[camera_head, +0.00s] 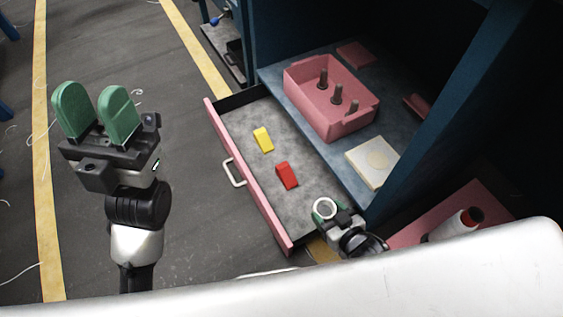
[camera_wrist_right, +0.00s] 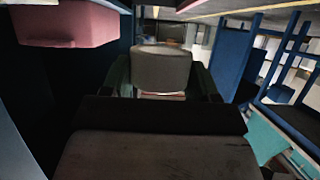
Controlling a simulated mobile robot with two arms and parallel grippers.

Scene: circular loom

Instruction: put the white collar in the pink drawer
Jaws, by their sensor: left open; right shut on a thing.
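The white collar (camera_head: 316,208) is a small pale ring. My right gripper (camera_head: 325,212) is shut on it and holds it at the right end of the open drawer; I cannot tell how high above the drawer floor it is. In the right wrist view the collar (camera_wrist_right: 162,68) sits between the green fingers and looks greyish. The pink drawer (camera_head: 247,180) is pulled out, with a pink front, a white handle and a grey floor. My left gripper (camera_head: 95,112) is open and empty, well left of the drawer.
A yellow block (camera_head: 263,140) and a red block (camera_head: 287,175) lie in the drawer, with bare floor around them. On the shelf behind stand a pink bin (camera_head: 308,104) with dark pegs and a cream square piece (camera_head: 358,157). A spool (camera_head: 455,225) stands at the right.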

